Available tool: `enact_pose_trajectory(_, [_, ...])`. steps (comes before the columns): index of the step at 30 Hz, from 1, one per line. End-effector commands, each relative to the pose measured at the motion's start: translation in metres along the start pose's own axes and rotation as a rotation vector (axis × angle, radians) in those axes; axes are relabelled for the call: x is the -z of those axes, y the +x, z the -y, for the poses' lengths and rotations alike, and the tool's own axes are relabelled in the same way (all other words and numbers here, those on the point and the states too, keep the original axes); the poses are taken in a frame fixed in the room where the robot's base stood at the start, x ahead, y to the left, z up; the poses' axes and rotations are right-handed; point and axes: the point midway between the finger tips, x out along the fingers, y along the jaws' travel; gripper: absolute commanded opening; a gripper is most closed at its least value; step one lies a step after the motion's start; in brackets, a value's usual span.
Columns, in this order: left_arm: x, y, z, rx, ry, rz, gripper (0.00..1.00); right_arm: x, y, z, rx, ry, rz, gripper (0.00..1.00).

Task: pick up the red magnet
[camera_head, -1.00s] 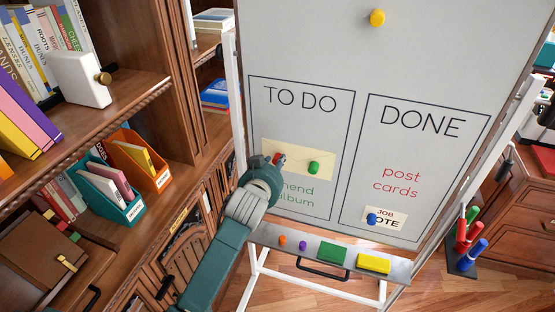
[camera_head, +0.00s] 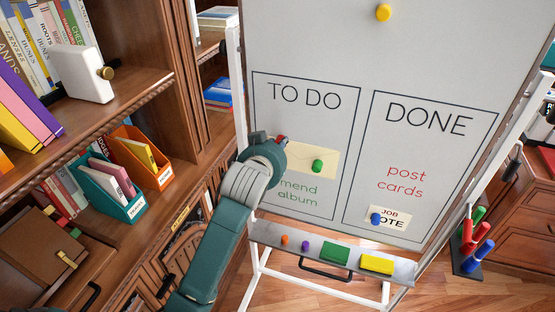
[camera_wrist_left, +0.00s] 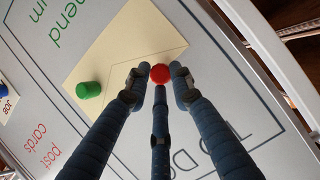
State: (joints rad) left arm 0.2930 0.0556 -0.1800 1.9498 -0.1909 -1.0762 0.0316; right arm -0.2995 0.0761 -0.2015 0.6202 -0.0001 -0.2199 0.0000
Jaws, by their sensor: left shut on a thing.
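The red magnet (camera_head: 281,139) shows at the tips of my left gripper (camera_head: 272,140), by the upper left of a cream envelope (camera_head: 328,153) on the whiteboard's TO DO panel. In the left wrist view the round red magnet (camera_wrist_left: 160,73) sits between the fingertips of my left gripper (camera_wrist_left: 155,80), which is shut on it. I cannot tell whether the magnet still touches the board. A green magnet (camera_head: 317,166) lies on the envelope; it also shows in the left wrist view (camera_wrist_left: 88,90). My right gripper is not in view.
The whiteboard (camera_head: 330,60) also bears a yellow magnet (camera_head: 384,12) and a blue magnet (camera_head: 376,218). Its tray (camera_head: 262,232) holds small magnets and green and yellow blocks. A wooden bookcase (camera_head: 150,50) stands close on the left. Coloured markers (camera_head: 473,235) stand at right.

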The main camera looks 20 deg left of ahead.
Motion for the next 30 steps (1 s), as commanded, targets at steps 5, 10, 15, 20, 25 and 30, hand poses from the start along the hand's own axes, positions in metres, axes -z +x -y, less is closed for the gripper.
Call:
enact_pose_trajectory(5, [-0.005, -0.027, 0.001, -0.001, 0.000, 0.000, 0.05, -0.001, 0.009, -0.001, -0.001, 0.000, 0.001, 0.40])
enact_pose_trajectory(10, [-0.024, -0.070, 0.002, -0.001, 0.000, -0.001, 0.05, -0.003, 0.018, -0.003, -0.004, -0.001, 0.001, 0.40])
enact_pose_trajectory(15, [-0.043, -0.116, 0.002, -0.001, 0.000, 0.000, 0.05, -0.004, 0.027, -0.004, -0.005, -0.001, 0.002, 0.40])
enact_pose_trajectory(20, [-0.048, -0.148, 0.005, -0.001, 0.002, 0.008, 0.05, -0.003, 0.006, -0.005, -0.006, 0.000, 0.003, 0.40])
enact_pose_trajectory(25, [-0.056, -0.168, 0.005, 0.000, 0.002, 0.008, 0.05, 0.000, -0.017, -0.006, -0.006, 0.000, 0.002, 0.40])
enact_pose_trajectory(30, [-0.063, -0.179, 0.005, 0.001, 0.001, 0.005, 0.05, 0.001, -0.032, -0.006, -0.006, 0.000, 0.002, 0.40])
